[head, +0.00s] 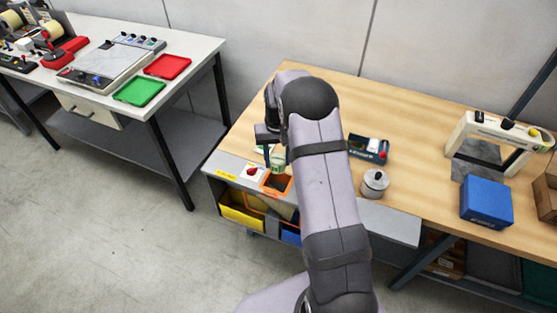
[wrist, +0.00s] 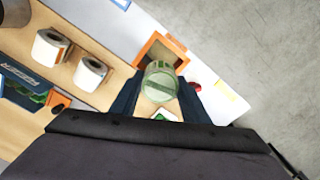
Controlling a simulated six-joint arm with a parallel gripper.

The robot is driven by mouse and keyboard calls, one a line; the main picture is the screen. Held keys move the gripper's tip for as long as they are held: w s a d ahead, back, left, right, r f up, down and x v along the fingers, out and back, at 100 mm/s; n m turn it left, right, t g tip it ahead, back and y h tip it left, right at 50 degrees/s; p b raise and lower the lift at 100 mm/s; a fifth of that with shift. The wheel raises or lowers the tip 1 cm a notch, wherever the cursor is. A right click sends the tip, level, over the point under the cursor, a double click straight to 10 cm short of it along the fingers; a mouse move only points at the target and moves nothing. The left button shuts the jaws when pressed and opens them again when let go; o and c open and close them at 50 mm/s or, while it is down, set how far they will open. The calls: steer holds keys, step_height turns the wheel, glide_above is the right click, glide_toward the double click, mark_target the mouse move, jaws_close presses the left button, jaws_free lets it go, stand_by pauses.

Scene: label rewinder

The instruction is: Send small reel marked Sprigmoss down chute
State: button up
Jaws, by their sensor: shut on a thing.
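A small reel with a pale green and white face (wrist: 160,84) sits between the fingers of my gripper (wrist: 158,92), which is shut on it. In the head view the reel (head: 278,160) shows just below my gripper (head: 268,146). Any name on it is too small to read. The orange-framed chute opening (head: 284,191) is at the bench's front edge, just below the reel; it also shows in the wrist view (wrist: 147,50), partly covered by the reel. Two other white reels, one with an orange mark (wrist: 47,50) and one with a dark mark (wrist: 90,72), stand on the bench.
A white box with a red button (head: 251,173) is left of the chute. A yellow bin (head: 240,214) and a blue bin (head: 290,238) are below. A silver lidded pot (head: 375,184), a dark device (head: 370,150) and a blue box (head: 487,201) stand to the right.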

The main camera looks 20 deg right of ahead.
steer(key=shift+f, duration=0.1)
steer(key=shift+f+b, duration=1.9)
steer(key=shift+f, duration=0.7)
steer(key=o, duration=0.8)
steer(key=shift+r+b, duration=1.35)
steer(key=shift+r, duration=2.35)
